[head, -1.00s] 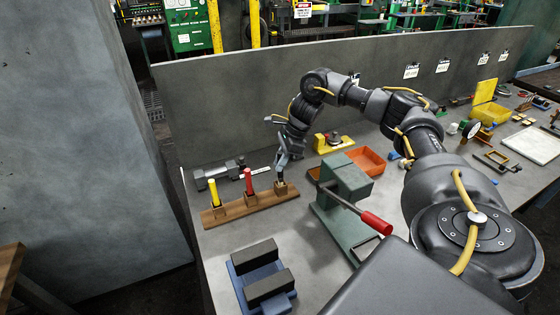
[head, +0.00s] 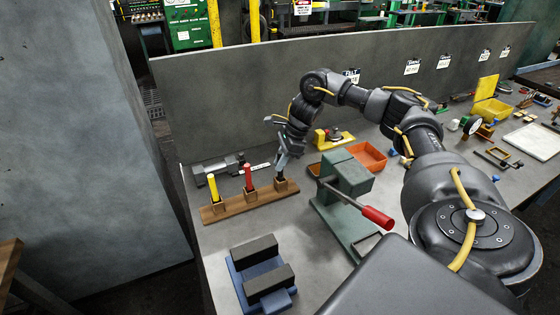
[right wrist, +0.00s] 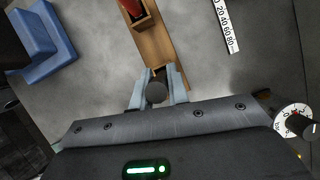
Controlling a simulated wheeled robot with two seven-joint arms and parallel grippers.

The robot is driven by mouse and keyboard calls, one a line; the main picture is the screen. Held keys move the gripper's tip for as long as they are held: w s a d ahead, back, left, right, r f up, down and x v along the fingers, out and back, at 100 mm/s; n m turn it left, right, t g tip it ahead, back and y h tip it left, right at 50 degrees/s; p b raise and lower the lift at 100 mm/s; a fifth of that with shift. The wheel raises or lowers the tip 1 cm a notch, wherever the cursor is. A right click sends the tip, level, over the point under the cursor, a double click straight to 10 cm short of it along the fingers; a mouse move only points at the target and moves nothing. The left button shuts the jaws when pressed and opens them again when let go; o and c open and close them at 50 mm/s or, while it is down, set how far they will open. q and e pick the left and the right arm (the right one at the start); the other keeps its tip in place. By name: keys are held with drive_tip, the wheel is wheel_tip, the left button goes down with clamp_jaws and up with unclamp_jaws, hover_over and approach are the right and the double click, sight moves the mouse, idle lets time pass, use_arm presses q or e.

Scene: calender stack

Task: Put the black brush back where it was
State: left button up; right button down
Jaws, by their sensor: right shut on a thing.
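A wooden rack (head: 226,212) with several block sockets lies on the left of the bench. A yellow-handled brush (head: 213,187) and a red-handled brush (head: 248,178) stand upright in it. My right gripper (head: 281,161) is over the rack's right-hand socket (head: 280,185), shut on the black brush. In the right wrist view, the black brush's round end (right wrist: 157,92) shows between the two fingers, with the rack (right wrist: 154,45) beneath. The brush's lower part is at the socket; I cannot tell whether it is fully seated. My left gripper is out of view.
A green press with a red-handled lever (head: 376,217) stands right of the rack. A blue fixture with black blocks (head: 262,275) is in front. An orange tray (head: 368,155) and a yellow-based tool (head: 333,139) are behind. A grey caliper-like tool (head: 218,170) lies behind the rack.

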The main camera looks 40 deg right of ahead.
drive_tip(key=shift+f, duration=0.45)
idle(0.5)
drive_tip(key=c, duration=1.3)
unclamp_jaws()
drive_tip(key=v, duration=1.1)
drive_tip(key=shift+p, duration=0.4)
